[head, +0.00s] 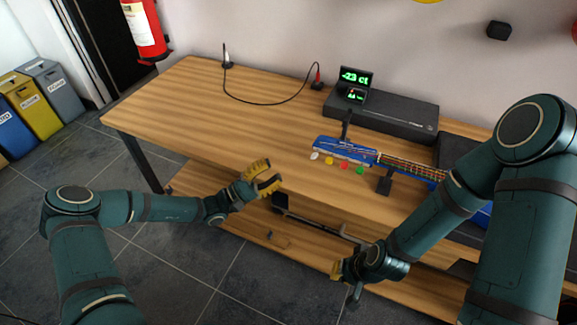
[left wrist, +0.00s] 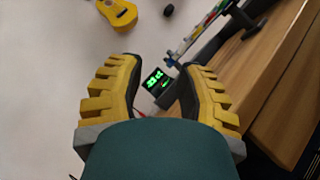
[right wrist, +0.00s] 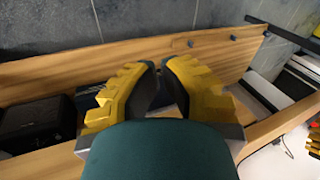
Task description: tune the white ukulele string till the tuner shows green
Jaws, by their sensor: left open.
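The blue ukulele (head: 345,150) lies on a black stand on the table, its headstock to the left. The white tuning peg (head: 315,155) is leftmost in a row along the near edge of the headstock, before yellow, red and green ones. The tuner (head: 355,77) behind it reads -23 ct in green digits; it also shows in the left wrist view (left wrist: 157,80). My left gripper (head: 275,172) is open and empty, left of and nearer than the white peg, apart from it. My right gripper (head: 340,272) is low by the table's front, its fingers together and empty.
The tuner stands on a long black case (head: 395,112). A cable (head: 265,103) runs at the table's back. The table's left half (head: 200,110) is clear. A lower wooden shelf (head: 265,225) is under the tabletop. A yellow guitar shape (left wrist: 118,14) hangs on the wall.

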